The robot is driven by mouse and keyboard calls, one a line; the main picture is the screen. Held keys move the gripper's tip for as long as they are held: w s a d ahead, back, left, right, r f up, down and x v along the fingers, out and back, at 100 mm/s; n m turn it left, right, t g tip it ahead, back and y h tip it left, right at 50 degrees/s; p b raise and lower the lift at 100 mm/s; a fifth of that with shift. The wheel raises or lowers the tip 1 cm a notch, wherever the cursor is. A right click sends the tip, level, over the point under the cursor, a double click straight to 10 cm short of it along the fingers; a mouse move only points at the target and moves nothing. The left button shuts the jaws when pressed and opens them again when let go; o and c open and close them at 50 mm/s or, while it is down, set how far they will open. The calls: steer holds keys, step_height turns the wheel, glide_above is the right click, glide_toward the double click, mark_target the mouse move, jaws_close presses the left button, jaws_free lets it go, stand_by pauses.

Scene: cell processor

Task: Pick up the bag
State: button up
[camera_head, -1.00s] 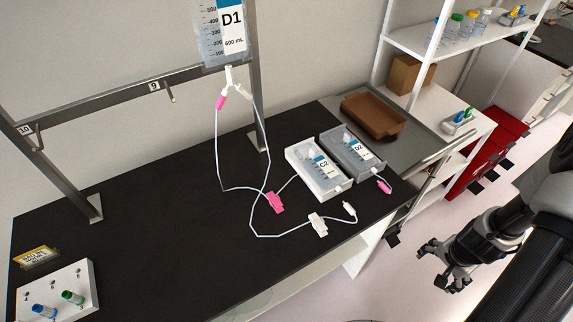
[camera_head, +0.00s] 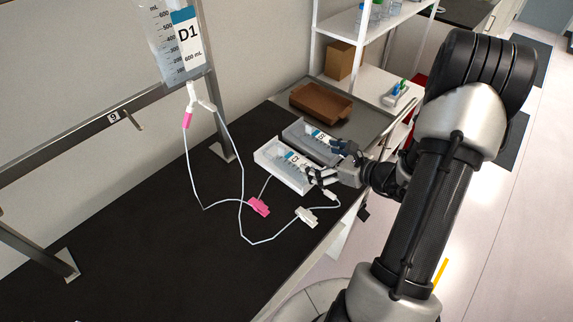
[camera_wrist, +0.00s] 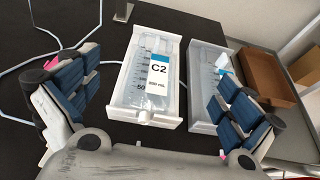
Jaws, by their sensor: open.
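The bag labelled C2 (camera_wrist: 148,85) lies in a white tray (camera_wrist: 126,98) on the black bench; the bag also shows in the head view (camera_head: 288,164). A second bag (camera_wrist: 210,84) lies in a grey tray to its right. My gripper (camera_wrist: 160,96) is open and empty, with one blue-padded finger on each side of the picture. The C2 bag and its tray show between the fingers, ahead of the palm. In the head view my gripper (camera_head: 333,161) is above the near right end of the two trays and partly hides them.
A bag labelled D1 (camera_head: 185,38) hangs from a metal stand at the left. White tubing with a pink clamp (camera_head: 258,206) and a white clamp (camera_head: 306,216) lies on the bench (camera_head: 150,235). A brown tray (camera_head: 322,103) sits behind the bag trays. The bench front is mostly clear.

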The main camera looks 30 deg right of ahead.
steer(key=b, duration=0.2)
glide_toward(283, 150)
steer(key=x, duration=0.5)
steer(key=shift+w+d+f, duration=0.1)
steer(key=shift+d, duration=0.05)
steer(key=b+x, duration=0.1)
steer(key=x, duration=0.3)
steer(key=shift+a+f, duration=0.2)
steer(key=shift+w+f, duration=0.1)
steer(key=shift+w, duration=0.3)
